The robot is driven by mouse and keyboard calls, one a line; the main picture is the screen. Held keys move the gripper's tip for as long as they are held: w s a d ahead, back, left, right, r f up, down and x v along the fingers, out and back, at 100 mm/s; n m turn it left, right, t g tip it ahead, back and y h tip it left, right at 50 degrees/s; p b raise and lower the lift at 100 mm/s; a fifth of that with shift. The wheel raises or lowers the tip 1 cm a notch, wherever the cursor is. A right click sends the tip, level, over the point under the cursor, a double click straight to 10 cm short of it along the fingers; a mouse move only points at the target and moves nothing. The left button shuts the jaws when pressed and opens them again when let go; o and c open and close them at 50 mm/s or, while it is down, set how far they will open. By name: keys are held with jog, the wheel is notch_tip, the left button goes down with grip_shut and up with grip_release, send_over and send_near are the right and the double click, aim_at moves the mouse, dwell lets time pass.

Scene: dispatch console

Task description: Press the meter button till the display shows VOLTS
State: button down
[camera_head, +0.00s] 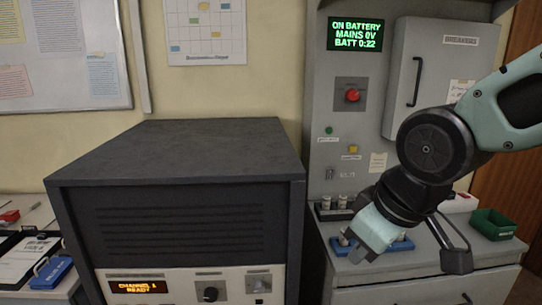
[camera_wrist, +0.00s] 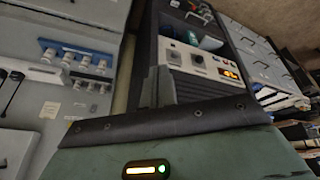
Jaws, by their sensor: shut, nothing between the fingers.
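A grey wall panel (camera_head: 315,100) at the right carries a lit green-on-black display (camera_head: 355,34) reading ON BATTERY, MAINS 0V, BATT 0:22. Below it are a red round knob (camera_head: 352,95), a small green button (camera_head: 329,130) and a small yellow button (camera_head: 353,149); their labels are too small to read. I cannot tell which control is the meter button. An orange display (camera_head: 138,287) on the console reads CHANNEL 1 READY; it also shows in the wrist view (camera_wrist: 230,74). My gripper (camera_head: 362,250) is shut and empty, in front of the panel's shelf, below the buttons.
The large dark console (camera_head: 180,160) stands left of my gripper, with a knob (camera_head: 210,294) on its front. A blue tray (camera_head: 400,246) lies behind my gripper and a green bin (camera_head: 493,224) stands right. A grey BREAKERS cabinet (camera_head: 440,65) hangs beside the display.

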jog(key=s+f+g+h, duration=0.1)
jog(key=s+f+g, duration=0.2)
jog(key=s+f, duration=0.4)
jog(key=s, duration=0.6)
jog(key=shift+s+d+f+g+b, duration=0.2)
jog(key=shift+s+d+g+b, duration=0.1)
jog(key=shift+g+b, duration=0.1)
dwell(0.9)
